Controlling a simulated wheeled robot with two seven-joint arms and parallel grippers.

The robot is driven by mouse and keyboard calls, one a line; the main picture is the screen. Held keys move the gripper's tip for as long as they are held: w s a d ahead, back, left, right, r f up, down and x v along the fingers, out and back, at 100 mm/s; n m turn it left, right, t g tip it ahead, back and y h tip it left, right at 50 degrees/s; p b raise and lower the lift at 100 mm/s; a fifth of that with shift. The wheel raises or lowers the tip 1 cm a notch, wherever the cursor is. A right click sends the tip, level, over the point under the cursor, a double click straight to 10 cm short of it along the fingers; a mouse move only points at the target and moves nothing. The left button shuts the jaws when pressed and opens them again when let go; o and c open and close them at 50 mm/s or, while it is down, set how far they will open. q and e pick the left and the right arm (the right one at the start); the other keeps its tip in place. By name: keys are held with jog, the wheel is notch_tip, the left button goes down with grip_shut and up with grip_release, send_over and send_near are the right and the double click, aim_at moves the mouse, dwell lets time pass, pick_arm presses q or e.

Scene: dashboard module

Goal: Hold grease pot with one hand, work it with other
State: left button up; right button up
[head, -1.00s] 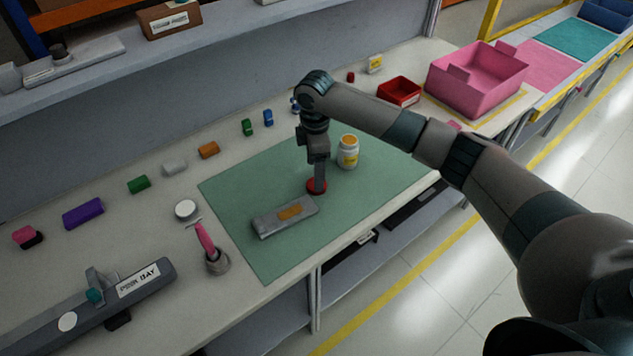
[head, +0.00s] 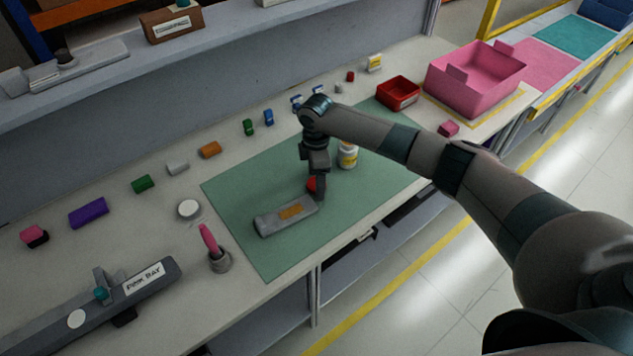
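A white jar with a yellow label (head: 348,158) stands on the green mat (head: 250,250), partly hidden behind my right wrist. A small grey pot (head: 219,263) with a pink-handled tool (head: 208,239) upright in it stands on the bench left of the mat. I cannot tell which of the two is the grease pot. My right gripper (head: 318,191) points down over the mat, left of the jar. A red round piece (head: 312,184) shows right beside its fingers. Whether they grip it is unclear. My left gripper is out of view.
A grey block with an orange patch (head: 268,223) lies on the mat close to my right gripper. A white round piece (head: 189,209) and several coloured blocks lie left and behind. A red tray (head: 398,93) and pink bin (head: 478,80) stand at right.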

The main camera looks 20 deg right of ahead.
dwell(0.4)
jog(key=c, duration=1.2)
jog(key=shift+r, duration=0.1)
jog(key=shift+r+b, duration=0.45)
jog(key=shift+r, duration=0.05)
notch_tip(320, 180, up, 2)
jog(key=shift+r+b, duration=0.2)
jog(key=shift+b, duration=0.45)
jog(key=s+d+r+b, duration=0.3)
jog(key=s+d+r, duration=0.4)
jog(key=s, duration=0.2)
jog(key=shift+d+r, duration=0.15)
jog(key=shift+r, duration=0.05)
